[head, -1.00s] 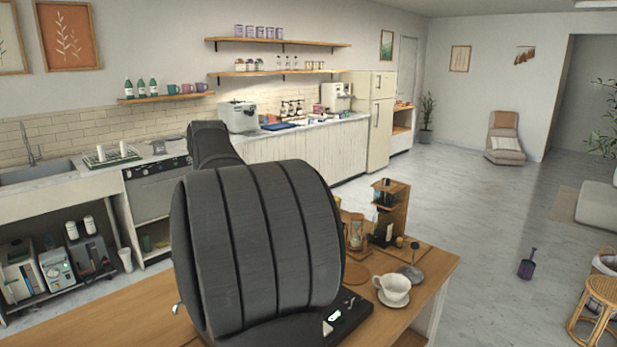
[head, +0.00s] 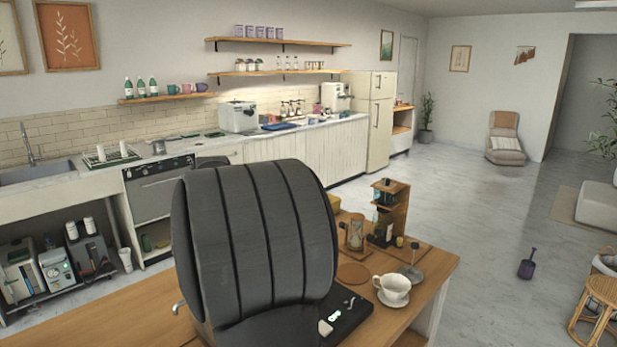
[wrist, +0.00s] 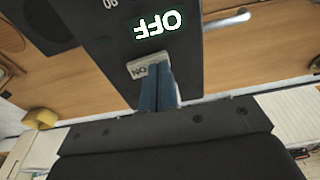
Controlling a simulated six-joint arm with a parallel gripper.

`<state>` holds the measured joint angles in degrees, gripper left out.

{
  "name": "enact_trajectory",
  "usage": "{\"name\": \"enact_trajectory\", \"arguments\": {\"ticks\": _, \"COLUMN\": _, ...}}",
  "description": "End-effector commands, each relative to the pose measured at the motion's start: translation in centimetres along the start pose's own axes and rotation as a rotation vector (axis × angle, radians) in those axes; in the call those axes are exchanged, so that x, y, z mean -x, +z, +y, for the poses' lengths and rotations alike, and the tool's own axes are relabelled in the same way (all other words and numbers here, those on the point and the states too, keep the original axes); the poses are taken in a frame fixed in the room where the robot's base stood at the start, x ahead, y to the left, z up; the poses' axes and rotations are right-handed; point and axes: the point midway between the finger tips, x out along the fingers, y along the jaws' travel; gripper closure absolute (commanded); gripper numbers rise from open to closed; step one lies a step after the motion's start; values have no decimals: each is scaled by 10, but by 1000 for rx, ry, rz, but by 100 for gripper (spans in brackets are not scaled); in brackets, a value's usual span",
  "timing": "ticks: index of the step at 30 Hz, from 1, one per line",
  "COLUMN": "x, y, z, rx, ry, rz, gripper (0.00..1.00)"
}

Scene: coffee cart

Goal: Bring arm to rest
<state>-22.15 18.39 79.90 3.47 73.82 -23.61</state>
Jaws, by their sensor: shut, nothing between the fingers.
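My gripper (wrist: 158,72) is shut and empty, with its blue fingers side by side in the wrist view. I cannot tell whether the tips touch the switch. In the head view my large black arm link fills the middle foreground and hides my gripper. Part of a black device (head: 352,322) with white markings shows on the wooden table (head: 130,318), right of my arm.
A white cup (head: 394,286) on a saucer stands at the table's right. Behind it are a round brown mat (head: 353,274), an hourglass-shaped item (head: 356,236) and a wooden stand (head: 392,212). A kitchen counter (head: 290,141) runs along the back wall. The floor to the right is mostly open.

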Motion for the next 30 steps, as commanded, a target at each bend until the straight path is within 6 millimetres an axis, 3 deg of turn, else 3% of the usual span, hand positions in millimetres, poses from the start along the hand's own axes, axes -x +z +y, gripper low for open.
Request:
{"name": "enact_trajectory", "arguments": {"ticks": 7, "x": 15, "y": -3, "z": 0, "rx": 0, "ry": 1, "rz": 2, "gripper": 100}}
{"name": "enact_trajectory", "arguments": {"ticks": 16, "x": 71, "y": -11, "z": 0, "rx": 0, "ry": 2, "rz": 4, "gripper": 100}}
{"name": "enact_trajectory", "arguments": {"ticks": 26, "x": 1, "y": 0, "z": 0, "rx": 0, "ry": -2, "rz": -4, "gripper": 100}}
{"name": "enact_trajectory", "arguments": {"ticks": 27, "x": 0, "y": 0, "z": 0, "rx": 0, "ry": 0, "rz": 0, "gripper": 100}}
{"name": "enact_trajectory", "arguments": {"ticks": 30, "x": 25, "y": -4, "z": 0, "rx": 0, "ry": 2, "rz": 4, "gripper": 100}}
